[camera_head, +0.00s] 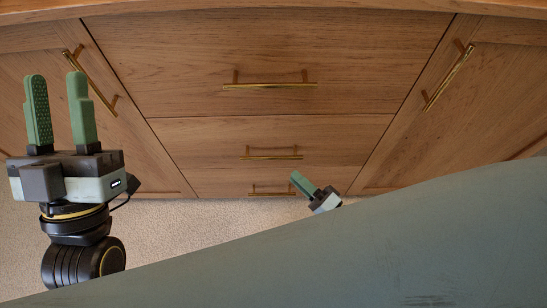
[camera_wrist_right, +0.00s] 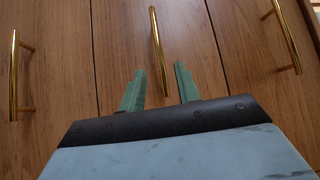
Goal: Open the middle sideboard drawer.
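The middle drawer (camera_head: 205,140) of the wooden sideboard is shut, with a horizontal brass bar handle (camera_head: 271,157). My right gripper (camera_head: 295,177) is low in the head view, just below and right of that handle. In the right wrist view its two green fingers (camera_wrist_right: 160,75) are apart, with the middle handle (camera_wrist_right: 157,40) showing between and beyond them. I cannot tell whether the fingers touch it. My left gripper (camera_head: 57,82) is open and empty at the far left, overlapping the left door in view.
The top drawer handle (camera_head: 270,85) and bottom drawer handle (camera_head: 270,192) lie above and below. Doors with brass handles flank the drawers, left (camera_head: 90,78) and right (camera_head: 448,75). A grey-green curved surface (camera_head: 400,250) covers the lower right. Beige carpet (camera_head: 170,235) is visible.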

